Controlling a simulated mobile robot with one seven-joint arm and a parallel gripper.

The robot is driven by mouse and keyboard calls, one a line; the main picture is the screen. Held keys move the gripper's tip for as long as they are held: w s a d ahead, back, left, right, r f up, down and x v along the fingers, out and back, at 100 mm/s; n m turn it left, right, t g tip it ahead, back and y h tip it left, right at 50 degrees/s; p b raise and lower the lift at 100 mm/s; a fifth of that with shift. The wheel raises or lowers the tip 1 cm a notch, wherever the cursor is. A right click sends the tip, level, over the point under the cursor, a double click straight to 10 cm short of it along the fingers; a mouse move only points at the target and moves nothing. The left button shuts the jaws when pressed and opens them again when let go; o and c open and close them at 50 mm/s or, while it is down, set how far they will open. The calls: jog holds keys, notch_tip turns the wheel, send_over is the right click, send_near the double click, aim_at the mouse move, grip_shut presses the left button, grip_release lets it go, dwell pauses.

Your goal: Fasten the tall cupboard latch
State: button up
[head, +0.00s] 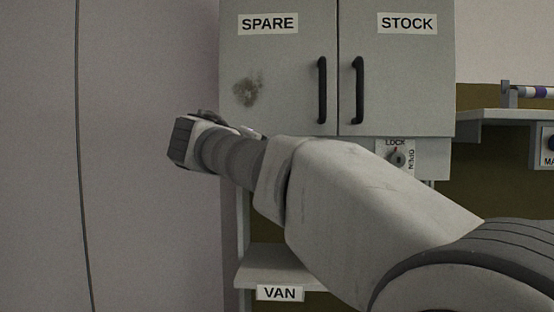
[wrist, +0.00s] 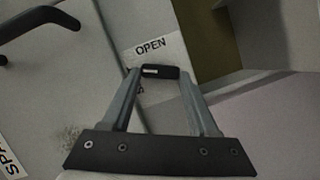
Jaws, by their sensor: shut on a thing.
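In the wrist view my gripper (wrist: 159,77) has its two grey fingers converging on a small black latch handle (wrist: 169,72) with a pale mark. The fingers are shut on it, one on each side. A white latch plate (wrist: 160,50) lies behind it, with OPEN printed at its upper end and partly hidden lettering near the left fingertip.
The grey cupboard doors (head: 285,60) marked SPARE and STOCK are closed, with two black handles. A LOCK/OPEN key plate (head: 397,157) sits below them at right. A shelf (head: 290,271) labelled VAN is below. A tall pale panel (head: 145,150) stands at left.

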jog(key=n, duration=0.1)
jog(key=n+t+b, duration=0.1)
jog(key=n+h, duration=0.1)
jog(key=n, duration=0.1)
jog(key=shift+f, duration=0.3)
jog(key=shift+b, duration=0.3)
jog(key=o, duration=1.4)
jog(key=shift+a, duration=0.1)
jog(key=v, duration=1.7)
jog(key=shift+s+f+b, duration=0.2)
jog(key=shift+f+b, duration=0.15)
jog(key=shift+b, duration=0.05)
